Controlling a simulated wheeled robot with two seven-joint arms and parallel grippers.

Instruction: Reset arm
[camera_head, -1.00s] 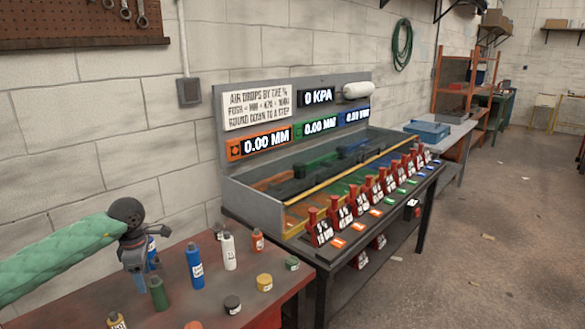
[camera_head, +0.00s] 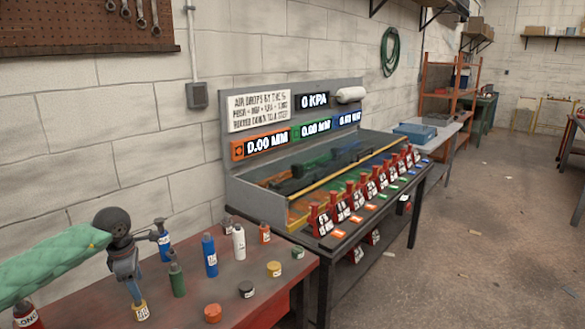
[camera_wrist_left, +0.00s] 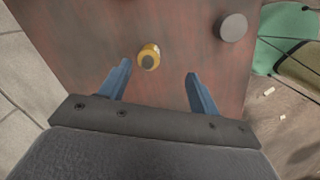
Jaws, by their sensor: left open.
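My left gripper (camera_head: 133,290) hangs fingers-down over the red bench (camera_head: 255,310), its arm coming in from the left. In the left wrist view the two blue fingers (camera_wrist_left: 158,70) are spread apart with nothing held between them. A small yellow jar with a dark lid (camera_wrist_left: 149,57) stands on the bench below and between the fingertips. In the head view this yellow jar (camera_head: 141,311) shows just under the fingertips; whether they touch it I cannot tell. My right gripper is in neither view.
Near the gripper stand a green bottle (camera_head: 177,280), blue bottle (camera_head: 210,256), white bottle (camera_head: 239,243) and orange-red jar (camera_head: 212,313). A red bottle (camera_head: 28,316) is at lower left. Beyond is a bench with displays (camera_head: 266,144) and red levers (camera_head: 350,196). The floor (camera_head: 460,270) at right is largely open.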

